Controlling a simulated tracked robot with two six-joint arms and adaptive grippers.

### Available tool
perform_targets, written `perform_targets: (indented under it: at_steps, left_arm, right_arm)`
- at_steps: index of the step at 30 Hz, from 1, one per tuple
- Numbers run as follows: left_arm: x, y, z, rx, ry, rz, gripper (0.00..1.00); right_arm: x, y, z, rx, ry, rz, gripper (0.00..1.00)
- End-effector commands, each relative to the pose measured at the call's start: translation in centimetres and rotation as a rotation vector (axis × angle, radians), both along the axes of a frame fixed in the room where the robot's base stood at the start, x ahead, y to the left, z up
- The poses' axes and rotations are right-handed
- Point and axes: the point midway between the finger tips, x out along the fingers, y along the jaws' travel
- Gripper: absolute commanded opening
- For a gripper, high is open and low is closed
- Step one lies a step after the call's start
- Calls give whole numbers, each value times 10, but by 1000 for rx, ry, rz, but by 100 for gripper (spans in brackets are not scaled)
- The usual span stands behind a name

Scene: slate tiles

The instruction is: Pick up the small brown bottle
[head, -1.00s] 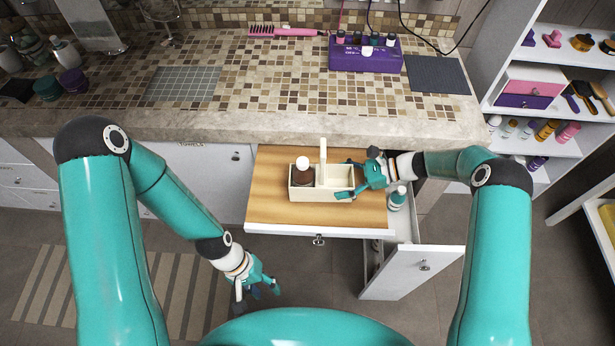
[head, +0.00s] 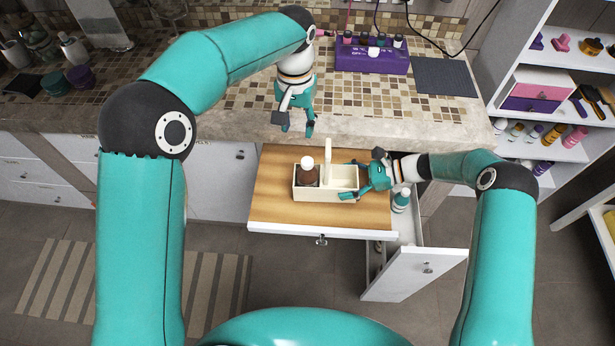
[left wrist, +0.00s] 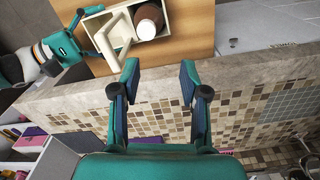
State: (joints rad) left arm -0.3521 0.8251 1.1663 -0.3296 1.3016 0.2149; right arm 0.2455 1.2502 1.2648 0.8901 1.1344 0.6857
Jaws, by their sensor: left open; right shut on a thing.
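The small brown bottle (head: 307,173) has a white cap and stands in the left compartment of a cream caddy (head: 328,194) with an upright handle. The bottle also shows in the left wrist view (left wrist: 148,20), in the caddy there (left wrist: 124,34). My left gripper (head: 296,130) is open and empty above the counter's front edge, behind the bottle and a little left of it. My right gripper (head: 352,181) is shut on the right end of the caddy.
The caddy stands on a wooden pull-out board (head: 275,212). A purple polish rack (head: 372,62) and a dark mat (head: 445,77) lie on the tiled counter.

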Motion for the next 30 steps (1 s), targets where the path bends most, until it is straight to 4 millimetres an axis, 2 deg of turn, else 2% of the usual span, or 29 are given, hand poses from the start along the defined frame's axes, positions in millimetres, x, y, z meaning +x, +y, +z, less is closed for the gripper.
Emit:
perform_targets:
  at_steps: [1,5,12,22,30]
  left_arm:
    - [-3,-9,2,0,-5,-20,44]
    - [-6,-19,-4,2,-11,-40,44]
    - [-7,-19,-43,1,-9,-39,44]
    - [-7,-20,-70,0,-11,-40,44]
    - [-9,-22,-107,-1,-10,-39,44]
  right_arm:
    - [0,0,0,2,0,0,42]
    - [0,0,1,2,0,0,42]
    - [0,0,1,2,0,0,42]
    - [0,0,1,2,0,0,42]
    - [0,0,1,2,0,0,42]
